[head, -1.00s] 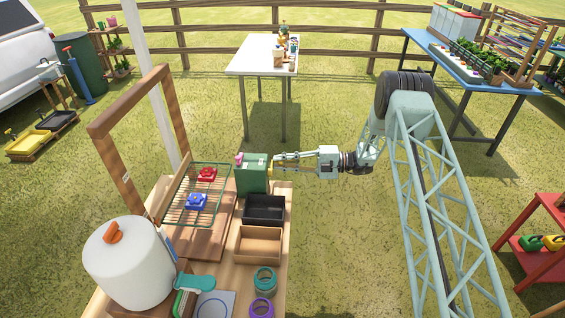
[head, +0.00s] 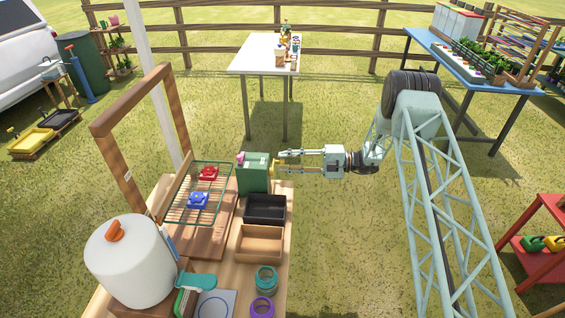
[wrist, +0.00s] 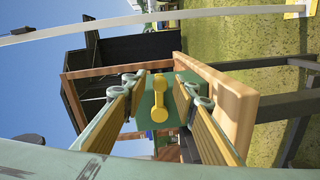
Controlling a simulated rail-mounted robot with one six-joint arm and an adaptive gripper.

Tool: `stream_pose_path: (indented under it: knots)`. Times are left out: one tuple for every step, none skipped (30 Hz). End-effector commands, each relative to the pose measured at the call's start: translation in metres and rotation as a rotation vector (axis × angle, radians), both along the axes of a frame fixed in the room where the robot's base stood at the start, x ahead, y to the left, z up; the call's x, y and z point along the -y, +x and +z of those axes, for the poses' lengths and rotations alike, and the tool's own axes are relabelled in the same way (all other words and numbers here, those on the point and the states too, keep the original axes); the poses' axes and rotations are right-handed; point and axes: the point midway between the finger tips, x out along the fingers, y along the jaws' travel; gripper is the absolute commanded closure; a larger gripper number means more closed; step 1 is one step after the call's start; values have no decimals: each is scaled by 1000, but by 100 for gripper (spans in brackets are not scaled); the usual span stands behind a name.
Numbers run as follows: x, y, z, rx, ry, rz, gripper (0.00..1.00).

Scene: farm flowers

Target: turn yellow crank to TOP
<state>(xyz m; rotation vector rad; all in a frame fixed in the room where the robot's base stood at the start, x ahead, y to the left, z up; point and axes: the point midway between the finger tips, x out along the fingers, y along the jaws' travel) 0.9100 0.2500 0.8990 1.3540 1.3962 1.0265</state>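The yellow crank (head: 274,168) sits on the right side of the green box (head: 253,174), at the far end of the wooden bench. In the wrist view the crank (wrist: 159,98) is a short yellow bar with a rounded knob at its lower end, on the green face. That view is turned on its side, and I see no TOP mark. My gripper (head: 280,164) is to the right of the box, pointing left at the crank. Its fingers are open, one on each side of the crank in the wrist view. They appear clear of it.
A black tray (head: 265,208) and a wooden tray (head: 259,243) stand in front of the box. A wire rack (head: 184,212) with red and blue pieces is to the left. Open grass lies right of the bench; a white table (head: 257,62) stands behind.

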Motion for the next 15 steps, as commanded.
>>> stream_pose_path:
  knots:
    - [7,1,0,0,0,-2,74]
    - [10,1,1,0,0,-3,74]
    - [15,1,1,0,0,-3,74]
    - [19,1,1,0,0,-3,74]
    - [23,1,1,0,-1,-3,74]
    - [29,0,1,0,-1,-3,74]
    - [33,0,2,0,-1,-3,74]
    - [38,0,2,0,-1,-3,74]
    - [44,0,2,0,0,-3,74]
    - [48,0,3,0,0,-3,74]
    - [52,0,3,0,0,-3,74]
    - [58,-1,3,-1,0,-2,74]
    - [63,-1,3,-1,0,-2,74]
    - [67,-1,4,-1,0,-2,74]
    - [72,-1,4,-1,0,-2,74]
